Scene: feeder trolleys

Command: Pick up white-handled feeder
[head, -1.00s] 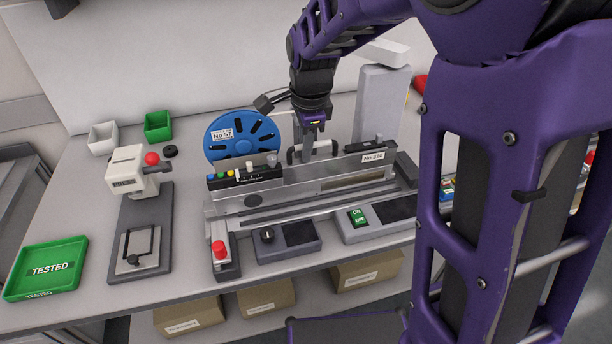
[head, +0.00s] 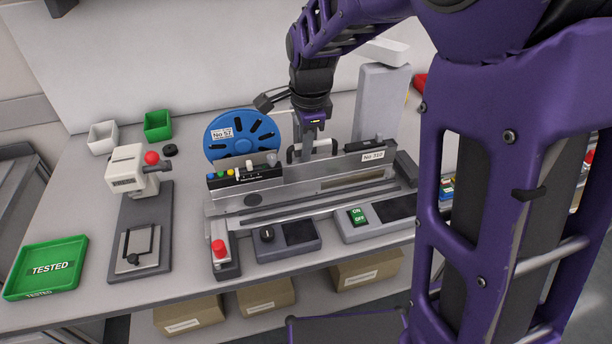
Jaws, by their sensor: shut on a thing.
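A long metal feeder (head: 310,189) with a "No 310" label lies across the bench-top fixture. A blue reel (head: 228,148) labelled "No 57" stands upright at its back left.
A green TESTED tray (head: 48,270) lies at the front left. A white press-like device (head: 129,170) on a dark base stands right of it. Small white (head: 103,138) and green (head: 158,126) bins sit behind. A grey column (head: 381,103) stands right of my gripper.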

